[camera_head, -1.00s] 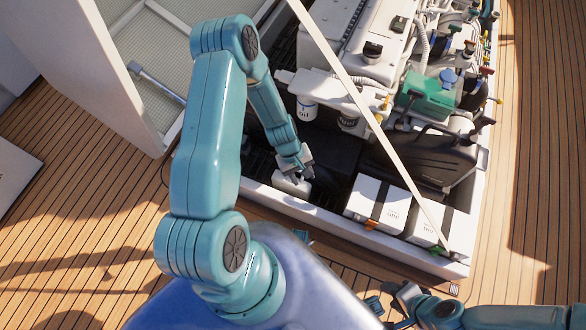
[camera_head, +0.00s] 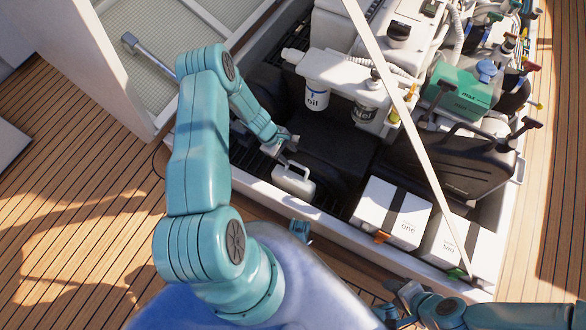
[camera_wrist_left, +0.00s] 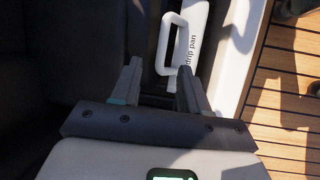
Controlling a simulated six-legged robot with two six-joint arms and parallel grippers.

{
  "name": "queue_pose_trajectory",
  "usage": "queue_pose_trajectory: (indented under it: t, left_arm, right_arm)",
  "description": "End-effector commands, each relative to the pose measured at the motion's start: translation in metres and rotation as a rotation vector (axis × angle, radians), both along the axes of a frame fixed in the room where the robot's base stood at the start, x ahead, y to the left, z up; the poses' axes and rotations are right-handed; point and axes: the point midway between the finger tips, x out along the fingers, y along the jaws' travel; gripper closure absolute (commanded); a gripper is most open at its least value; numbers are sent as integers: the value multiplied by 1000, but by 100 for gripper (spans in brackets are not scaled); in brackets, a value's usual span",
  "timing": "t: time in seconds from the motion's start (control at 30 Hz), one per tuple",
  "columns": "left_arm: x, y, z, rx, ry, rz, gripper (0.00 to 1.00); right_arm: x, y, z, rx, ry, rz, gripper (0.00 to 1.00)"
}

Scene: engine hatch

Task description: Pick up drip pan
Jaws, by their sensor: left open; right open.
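The drip pan (camera_head: 295,183) is a white piece with a loop handle, low inside the hatch near its front wall. In the left wrist view the drip pan (camera_wrist_left: 197,38) shows its printed name and its handle, just beyond the fingertips. My left gripper (camera_head: 286,150) is just behind and above the pan in the head view. In the left wrist view its two fingers (camera_wrist_left: 160,68) are spread, with nothing visibly held between them. My right gripper (camera_head: 397,299) is open and empty, outside the hatch at the lower right.
The hatch's white front wall (camera_head: 325,222) runs close beside the pan. White boxes (camera_head: 391,213) stand to the right, with a black case (camera_head: 452,165) behind. An oil filter (camera_head: 317,95) hangs from the engine above. A pale strut (camera_head: 402,110) crosses the hatch diagonally.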

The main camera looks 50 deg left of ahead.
Motion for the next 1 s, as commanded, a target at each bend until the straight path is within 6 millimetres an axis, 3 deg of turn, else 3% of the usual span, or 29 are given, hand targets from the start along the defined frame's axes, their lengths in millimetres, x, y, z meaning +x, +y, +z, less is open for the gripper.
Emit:
queue_pose_trajectory:
  t: [0.17,0.4,0.67,0.8,1.0]
  left_arm:
    - [3,-5,-11,-1,0,1,56]
    - [13,-20,-46,0,0,2,56]
    - [16,-21,-48,1,-2,4,56]
    - [16,-21,-48,0,-1,4,98]
    - [15,-21,-48,0,-1,4,100]
  right_arm:
    - [1,-1,-6,-1,-3,-4,56]
    - [5,-5,-24,-4,-9,-19,56]
    - [6,-5,-23,-4,-11,-21,56]
    - [6,-5,-23,-4,-10,-21,56]
    - [6,-5,-23,-4,-10,-21,56]
